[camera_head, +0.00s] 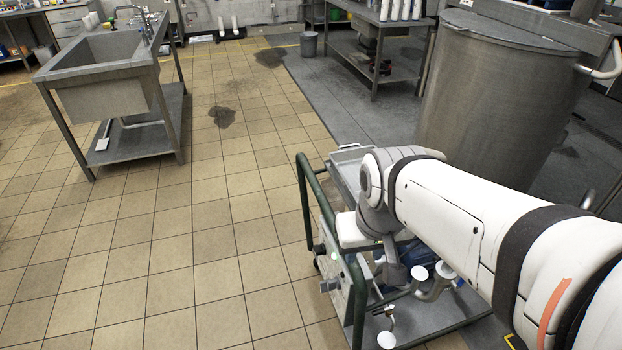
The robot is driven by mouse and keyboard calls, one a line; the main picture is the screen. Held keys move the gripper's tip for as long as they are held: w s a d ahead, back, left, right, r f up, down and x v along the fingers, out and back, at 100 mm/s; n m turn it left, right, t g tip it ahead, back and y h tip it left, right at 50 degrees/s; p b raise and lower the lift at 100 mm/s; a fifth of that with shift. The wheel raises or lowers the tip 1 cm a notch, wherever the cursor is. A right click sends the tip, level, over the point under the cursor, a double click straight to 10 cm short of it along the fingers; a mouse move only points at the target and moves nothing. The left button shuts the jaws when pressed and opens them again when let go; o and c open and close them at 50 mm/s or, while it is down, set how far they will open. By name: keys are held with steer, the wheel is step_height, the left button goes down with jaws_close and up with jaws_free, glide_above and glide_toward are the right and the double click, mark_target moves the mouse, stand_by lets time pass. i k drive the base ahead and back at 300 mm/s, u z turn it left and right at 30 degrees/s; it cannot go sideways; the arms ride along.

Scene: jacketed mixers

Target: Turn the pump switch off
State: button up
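The pump cart with a green tubular frame (305,205) stands at the lower middle, in front of the large steel vessel. A grey panel (335,290) is on the cart's left side, with a small greenish light near its top and small dark knobs at its left edge. I cannot tell which part is the pump switch or how it is set. My white arm reaches in from the lower right, and its wrist end is over the cart, close to the panel. I cannot make out my gripper's fingers, so whether they touch anything is hidden.
A large steel vessel (495,105) stands right behind the cart. Pipes with white round ends (435,280) lie on the cart under my arm. A steel sink (105,80) stands at the upper left, and a steel bench (385,50) at the back. The tiled floor left of the cart is clear.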

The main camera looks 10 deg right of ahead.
mark_target(319, 250)
steer(key=z, duration=1.2)
steer(key=k, duration=1.45)
steer(key=u, duration=1.25)
steer(key=i, duration=1.65)
steer(key=u, duration=0.1)
